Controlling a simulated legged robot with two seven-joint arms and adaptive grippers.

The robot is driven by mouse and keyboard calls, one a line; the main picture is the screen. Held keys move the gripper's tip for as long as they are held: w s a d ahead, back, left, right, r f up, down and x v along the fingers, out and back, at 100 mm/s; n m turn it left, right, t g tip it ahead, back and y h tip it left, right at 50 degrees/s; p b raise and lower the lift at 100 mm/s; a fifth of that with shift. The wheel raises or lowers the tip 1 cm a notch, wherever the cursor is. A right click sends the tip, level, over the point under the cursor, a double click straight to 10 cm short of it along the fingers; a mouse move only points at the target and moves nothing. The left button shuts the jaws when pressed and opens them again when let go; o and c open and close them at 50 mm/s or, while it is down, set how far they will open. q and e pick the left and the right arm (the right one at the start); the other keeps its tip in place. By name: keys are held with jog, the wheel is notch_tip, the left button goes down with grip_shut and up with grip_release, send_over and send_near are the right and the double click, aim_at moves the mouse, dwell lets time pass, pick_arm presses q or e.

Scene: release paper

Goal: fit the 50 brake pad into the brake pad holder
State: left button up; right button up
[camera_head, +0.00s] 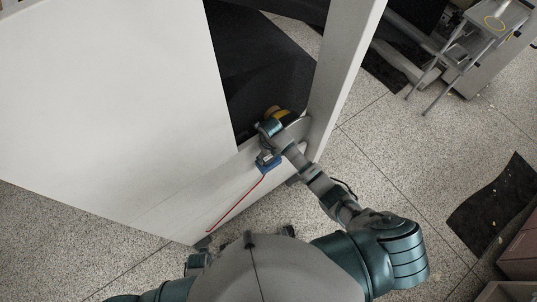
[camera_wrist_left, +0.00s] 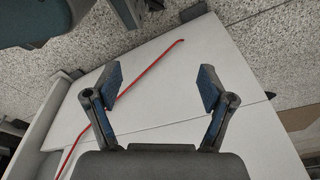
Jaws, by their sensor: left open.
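I cannot make out a brake pad or a brake pad holder for certain in either view. In the head view my right gripper (camera_head: 266,140) is at the front edge of the white structure, by the corner of a dark opening. A small yellow-orange piece (camera_head: 279,113) shows right beside it; I cannot tell whether it is held. The right fingers are too small and covered to read. In the left wrist view my left gripper (camera_wrist_left: 159,88) is open, its two blue-padded fingers wide apart with nothing between them, over a white surface (camera_wrist_left: 160,125).
A large white panel (camera_head: 110,90) fills the left, beside a dark recess (camera_head: 260,70) and a white post (camera_head: 345,60). A thin red line (camera_head: 238,205) runs along the white front; the left wrist view also shows a red line (camera_wrist_left: 140,78). Speckled floor lies right.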

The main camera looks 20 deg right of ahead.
aim_at(271, 156)
jog(key=shift+w+d+r, duration=0.1)
jog(key=shift+d+r, duration=0.1)
jog(key=shift+r, duration=0.4)
jog(key=shift+w+d+r, duration=0.1)
jog(key=shift+d+r, duration=0.05)
jog(key=shift+r, duration=0.4)
pick_arm(q)
jog(key=shift+s+d+f+p, duration=0.1)
jog(key=shift+s+f+p, duration=0.7)
jog(key=shift+s+f, duration=0.65)
pick_arm(e)
notch_tip(271, 156, up, 10)
jog(key=shift+a, duration=0.15)
